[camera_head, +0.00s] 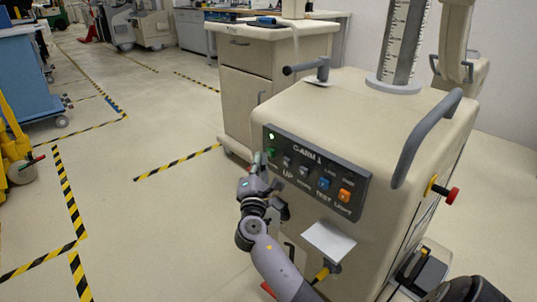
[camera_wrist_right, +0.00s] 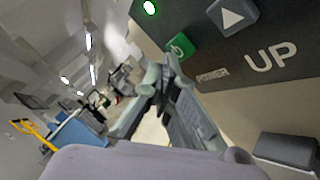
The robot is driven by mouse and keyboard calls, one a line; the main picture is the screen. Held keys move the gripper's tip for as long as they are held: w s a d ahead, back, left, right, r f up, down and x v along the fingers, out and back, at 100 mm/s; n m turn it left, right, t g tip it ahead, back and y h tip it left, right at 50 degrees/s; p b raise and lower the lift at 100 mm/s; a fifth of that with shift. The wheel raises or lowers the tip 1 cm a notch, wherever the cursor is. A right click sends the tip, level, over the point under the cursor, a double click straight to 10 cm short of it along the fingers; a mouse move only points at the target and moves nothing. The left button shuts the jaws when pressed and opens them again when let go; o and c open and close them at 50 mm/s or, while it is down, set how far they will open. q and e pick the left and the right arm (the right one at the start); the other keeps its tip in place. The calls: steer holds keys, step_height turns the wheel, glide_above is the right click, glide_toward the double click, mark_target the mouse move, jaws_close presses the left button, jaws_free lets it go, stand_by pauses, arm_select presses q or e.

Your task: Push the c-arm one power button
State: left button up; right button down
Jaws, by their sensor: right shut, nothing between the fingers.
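The beige C-arm cart (camera_head: 375,115) carries a dark control panel (camera_head: 350,206) marked C-ARM 1 on its front. My right gripper (camera_head: 258,163) is shut and empty at the panel's left edge. Its fingertips (camera_wrist_right: 163,72) are very close to the button; I cannot tell whether they touch it. My left gripper is not in view.
Other panel buttons sit to the right, including blue (camera_head: 324,183) and orange (camera_head: 345,195) ones. A grey handle (camera_head: 425,138) and a red knob (camera_head: 453,196) are on the cart's right side. A drawer cabinet (camera_head: 247,60) stands behind. Open floor lies to the left.

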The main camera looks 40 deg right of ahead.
steer(key=shift+a, duration=0.2)
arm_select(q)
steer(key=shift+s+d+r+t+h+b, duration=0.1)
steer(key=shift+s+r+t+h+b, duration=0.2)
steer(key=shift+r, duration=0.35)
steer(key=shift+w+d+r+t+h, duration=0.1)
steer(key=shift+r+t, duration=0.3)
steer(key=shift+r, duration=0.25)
arm_select(e)
steer(key=a, duration=0.6)
steer(key=shift+s, duration=0.25)
